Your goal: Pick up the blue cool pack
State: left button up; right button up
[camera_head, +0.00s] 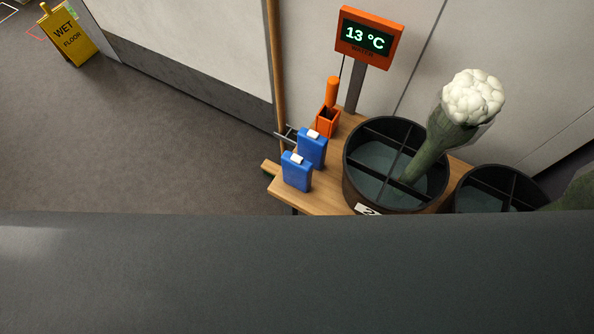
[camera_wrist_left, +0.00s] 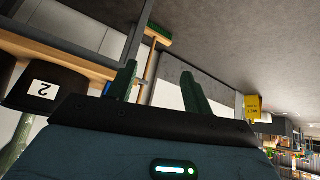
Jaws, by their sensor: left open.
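Two blue cool packs with white caps stand upright at the left end of a wooden bench in the head view. The nearer blue cool pack (camera_head: 296,173) is close to the bench's left end, and the other blue cool pack (camera_head: 312,151) is just behind it to the right. My left gripper (camera_wrist_left: 159,84) shows in the left wrist view with its two dark fingers apart and nothing between them. No gripper shows in the head view, and my right gripper is in neither view.
A black divided bucket (camera_head: 366,196) holding white flowers (camera_head: 473,97) stands right of the packs, a second bucket (camera_head: 490,190) beyond. An orange holder (camera_head: 327,122) and thermometer display (camera_head: 367,39) are behind. A dark grey surface (camera_head: 300,275) hides the lower head view.

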aim_at(297, 172)
jog(key=i+j, duration=0.15)
jog(key=j, duration=0.25)
jog(key=i+j, duration=0.15)
jog(key=j, duration=0.25)
jog(key=i+j+z, duration=0.2)
jog(key=k+z, duration=0.1)
jog(key=z, duration=1.75)
